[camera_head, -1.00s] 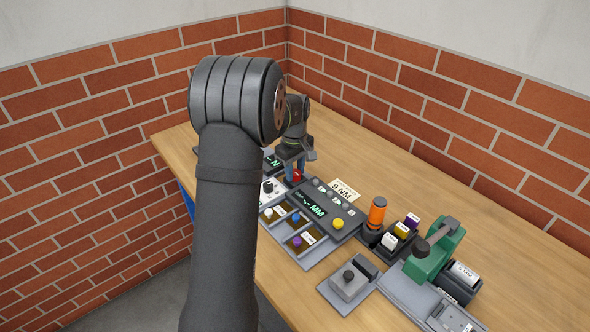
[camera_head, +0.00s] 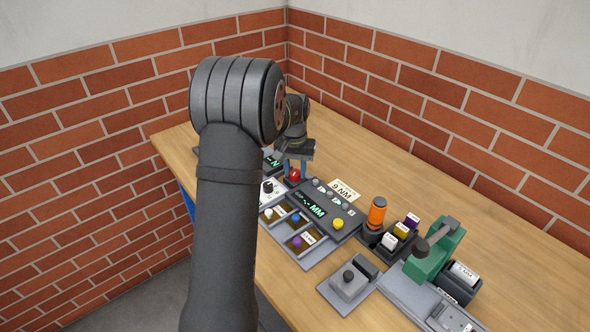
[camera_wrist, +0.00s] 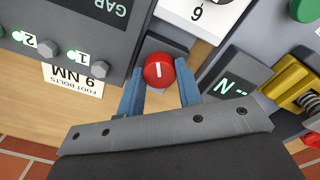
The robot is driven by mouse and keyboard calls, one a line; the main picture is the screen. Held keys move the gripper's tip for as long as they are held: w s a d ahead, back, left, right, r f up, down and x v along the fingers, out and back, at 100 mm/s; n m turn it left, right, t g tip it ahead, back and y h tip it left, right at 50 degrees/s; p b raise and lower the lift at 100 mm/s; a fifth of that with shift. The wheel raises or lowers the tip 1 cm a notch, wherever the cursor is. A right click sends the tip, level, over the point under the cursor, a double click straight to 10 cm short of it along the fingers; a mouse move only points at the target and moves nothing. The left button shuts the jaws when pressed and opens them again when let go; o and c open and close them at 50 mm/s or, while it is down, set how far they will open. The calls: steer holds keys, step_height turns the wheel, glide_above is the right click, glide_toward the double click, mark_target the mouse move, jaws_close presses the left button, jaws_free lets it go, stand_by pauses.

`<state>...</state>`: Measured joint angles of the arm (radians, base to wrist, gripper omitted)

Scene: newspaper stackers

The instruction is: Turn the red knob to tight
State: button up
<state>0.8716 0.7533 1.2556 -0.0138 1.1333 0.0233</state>
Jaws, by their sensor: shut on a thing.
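The red knob (camera_wrist: 159,70) has a short white mark on its face, running up and down in the wrist view. It sits on a dark base beside the grey display panel, and also shows in the head view (camera_head: 294,175). My gripper (camera_wrist: 162,80) has its blue-grey fingers on either side of the knob and is shut on it. In the head view the gripper (camera_head: 295,167) points down onto the knob from above. I see no readable tight label, so I cannot tell what setting the mark points to.
The display panel (camera_head: 330,211) with a yellow button (camera_head: 338,223) lies beside the knob. A "9 NM" card (camera_head: 344,190) lies behind the panel. An orange-topped tool (camera_head: 377,211) and a green press (camera_head: 436,254) stand to the right. The wooden table is clear toward the back wall.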

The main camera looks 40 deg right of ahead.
mark_target(294, 172)
steer(key=m, duration=0.5)
steer(key=shift+m, duration=0.3)
stand_by(0.4)
steer(key=o, duration=1)
step_height(294, 172, up, 18)
steer(key=shift+w+f, duration=0.1)
steer(key=shift+f, duration=0.15)
